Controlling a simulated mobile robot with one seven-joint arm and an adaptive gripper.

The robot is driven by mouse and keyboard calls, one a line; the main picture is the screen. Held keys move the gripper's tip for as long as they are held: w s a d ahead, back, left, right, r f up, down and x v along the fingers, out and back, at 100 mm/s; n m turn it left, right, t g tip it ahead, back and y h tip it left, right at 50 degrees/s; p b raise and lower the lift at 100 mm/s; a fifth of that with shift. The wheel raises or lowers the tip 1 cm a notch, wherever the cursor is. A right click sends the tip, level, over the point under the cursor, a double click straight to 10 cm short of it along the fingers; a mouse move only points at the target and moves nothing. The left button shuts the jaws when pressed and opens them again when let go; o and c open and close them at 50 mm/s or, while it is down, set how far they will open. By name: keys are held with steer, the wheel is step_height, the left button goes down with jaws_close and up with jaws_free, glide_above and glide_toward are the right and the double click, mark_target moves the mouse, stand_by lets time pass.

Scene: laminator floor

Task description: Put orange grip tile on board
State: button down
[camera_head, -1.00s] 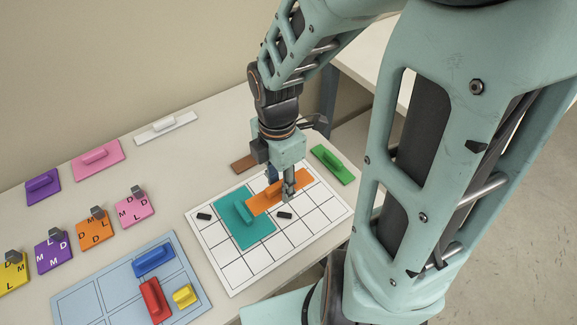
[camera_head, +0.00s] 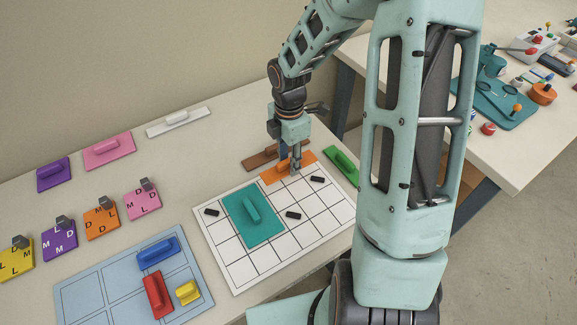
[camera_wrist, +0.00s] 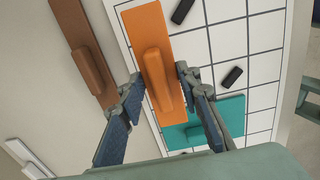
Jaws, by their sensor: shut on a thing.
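The orange grip tile (camera_head: 273,173) is a flat rectangle with a raised bar; it also shows in the wrist view (camera_wrist: 146,22). My gripper (camera_head: 296,170) is shut on its bar, with a finger on each side in the wrist view (camera_wrist: 160,88). The tile is over the far edge of the white gridded board (camera_head: 240,275); I cannot tell whether it touches. A teal grip tile (camera_head: 240,209) lies on the board, and part of it shows near the orange tile in the wrist view (camera_wrist: 232,108). My fingers hide part of the orange tile.
Several small black blocks, including one near the middle (camera_head: 293,214), sit on the board. A brown grip tile (camera_head: 262,160) lies just beyond it and a green one (camera_head: 343,166) at its right. A blue panel (camera_head: 95,290) holds blue, red and yellow pieces at front left.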

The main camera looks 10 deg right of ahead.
steer(key=shift+w+f, duration=0.55)
steer(key=shift+f, duration=0.05)
steer(key=shift+d+f, duration=0.1)
steer(key=shift+f, duration=1.45)
steer(key=shift+f+b, duration=0.2)
steer(key=shift+b, duration=0.1)
steer(key=c, duration=1.4)
jaws_free()
steer(key=shift+r, duration=0.15)
step_height(320, 180, up, 12)
steer(key=p, duration=0.1)
